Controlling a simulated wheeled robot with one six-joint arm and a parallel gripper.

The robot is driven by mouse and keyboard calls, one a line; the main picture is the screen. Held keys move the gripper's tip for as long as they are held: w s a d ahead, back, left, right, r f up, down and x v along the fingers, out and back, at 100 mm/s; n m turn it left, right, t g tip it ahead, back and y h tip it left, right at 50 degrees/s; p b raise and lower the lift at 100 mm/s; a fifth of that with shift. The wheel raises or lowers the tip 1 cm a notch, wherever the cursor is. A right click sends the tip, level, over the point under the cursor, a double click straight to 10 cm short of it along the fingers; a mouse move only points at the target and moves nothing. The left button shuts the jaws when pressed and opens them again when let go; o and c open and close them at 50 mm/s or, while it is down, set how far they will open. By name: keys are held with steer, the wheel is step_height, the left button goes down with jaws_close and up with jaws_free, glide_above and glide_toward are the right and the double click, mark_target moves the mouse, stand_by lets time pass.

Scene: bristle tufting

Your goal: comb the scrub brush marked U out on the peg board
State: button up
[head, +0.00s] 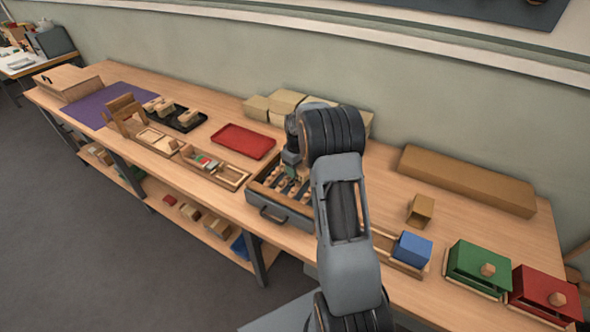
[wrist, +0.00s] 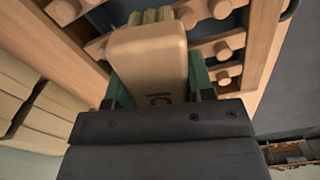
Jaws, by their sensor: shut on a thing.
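My gripper (wrist: 160,72) is shut on a pale wooden scrub brush (wrist: 148,50), with a green finger on each side of the block. A dark mark on the block looks like a U lying on its side beside a bar. Yellow-green bristle tufts (wrist: 150,16) show at the brush's far end, among the pegs; I cannot tell whether they touch. The peg board (wrist: 262,45) is a wooden frame with rows of round pegs. In the head view my gripper (head: 291,170) is over the peg board (head: 262,188), and my arm hides part of it. The brush is not clear there.
A red tray (head: 243,141) and a long narrow wooden tray (head: 228,172) lie to the left. Tan blocks (head: 284,102) stand behind along the wall. A blue block (head: 412,249), a green box (head: 478,268) and a red box (head: 545,294) stand to the right.

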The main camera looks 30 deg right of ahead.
steer(key=shift+w+d+r, duration=0.1)
steer(key=shift+w+d, duration=0.4)
steer(key=shift+d, duration=0.25)
steer(key=shift+w+d, duration=0.5)
steer(key=shift+d, duration=0.2)
steer(key=s+a+b, duration=0.1)
steer(key=s+a, duration=0.3)
steer(key=a, duration=0.2)
steer(key=shift+s+a+f, duration=0.2)
steer(key=shift+s+a, duration=0.05)
steer(key=shift+a, duration=0.05)
steer(key=shift+d, duration=0.1)
steer(key=shift+w+d+r, duration=0.1)
steer(key=shift+w+d, duration=0.55)
steer(key=shift+d, duration=0.3)
steer(key=shift+w+d+r, duration=0.1)
steer(key=shift+w+d, duration=0.55)
steer(key=shift+d, duration=0.25)
steer(key=shift+w+d+f+p, duration=0.1)
steer(key=shift+w+d+p, duration=0.1)
steer(key=shift+w+d, duration=0.4)
steer(key=shift+w+d+f+p, duration=0.1)
steer(key=shift+w+d+p, duration=0.15)
steer(key=shift+d, duration=0.5)
steer(key=shift+r, duration=0.1)
step_height(320, 180, up, 6)
steer(key=p, duration=0.3)
steer(key=shift+w+p, duration=0.1)
steer(key=shift+p, duration=0.2)
